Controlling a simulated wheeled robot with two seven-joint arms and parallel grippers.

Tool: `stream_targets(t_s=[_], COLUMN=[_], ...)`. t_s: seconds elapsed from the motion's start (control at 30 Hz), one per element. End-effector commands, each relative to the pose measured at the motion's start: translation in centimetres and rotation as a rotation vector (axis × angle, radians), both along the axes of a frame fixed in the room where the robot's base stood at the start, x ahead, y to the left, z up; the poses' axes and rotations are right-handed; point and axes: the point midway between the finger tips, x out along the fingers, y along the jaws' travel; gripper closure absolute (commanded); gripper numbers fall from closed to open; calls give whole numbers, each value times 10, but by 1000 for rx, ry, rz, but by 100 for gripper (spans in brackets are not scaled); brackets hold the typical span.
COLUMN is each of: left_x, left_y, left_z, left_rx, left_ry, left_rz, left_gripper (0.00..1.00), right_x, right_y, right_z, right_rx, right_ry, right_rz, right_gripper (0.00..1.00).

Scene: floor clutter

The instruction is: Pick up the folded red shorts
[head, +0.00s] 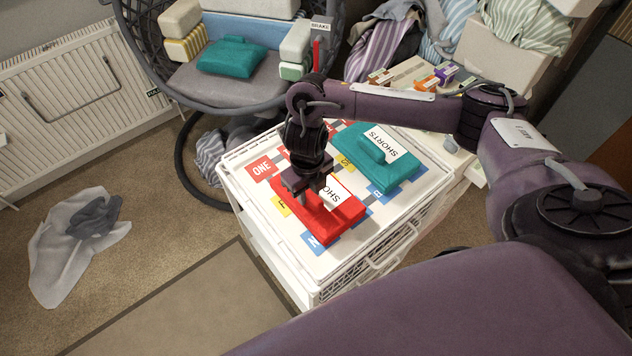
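The folded red shorts (338,218) lie on top of a white crate (268,238), with a white label reading "SHORTS" partly covered by my gripper. My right gripper (315,197) points down over the shorts, its fingertips at or just above their raised middle. The fingers are small and dark, and I cannot tell whether they are open or closed on the cloth. The shorts lie flat on the crate top. My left gripper is not in view.
Folded teal shorts (398,172) lie behind the red ones on the same printed top. A hanging chair (215,88) with more folded items stands behind. A pale cloth (75,245) lies on the carpet at left, near a radiator (75,95).

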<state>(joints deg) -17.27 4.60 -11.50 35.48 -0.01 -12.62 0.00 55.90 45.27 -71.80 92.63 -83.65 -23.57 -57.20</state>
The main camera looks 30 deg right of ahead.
Motion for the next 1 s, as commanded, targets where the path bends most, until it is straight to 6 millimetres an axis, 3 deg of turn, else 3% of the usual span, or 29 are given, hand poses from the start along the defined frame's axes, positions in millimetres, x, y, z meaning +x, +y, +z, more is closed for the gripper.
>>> stream_targets(t_s=[0.03,0.2,0.47,0.67,0.83,1.0], left_x=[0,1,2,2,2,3], left_y=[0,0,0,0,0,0], left_z=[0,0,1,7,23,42], left_rx=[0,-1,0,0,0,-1], left_ry=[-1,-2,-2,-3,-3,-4], left_rz=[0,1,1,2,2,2], left_gripper=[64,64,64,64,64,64], right_x=[0,0,0,1,3,3], right_y=[0,0,0,0,0,-1], right_z=[0,0,1,14,50,103], right_rx=[0,0,0,0,-1,-2], right_ry=[0,0,-1,-3,-7,-10], right_rz=[0,0,0,2,2,2], right_gripper=[80,100,100,100,100,100])
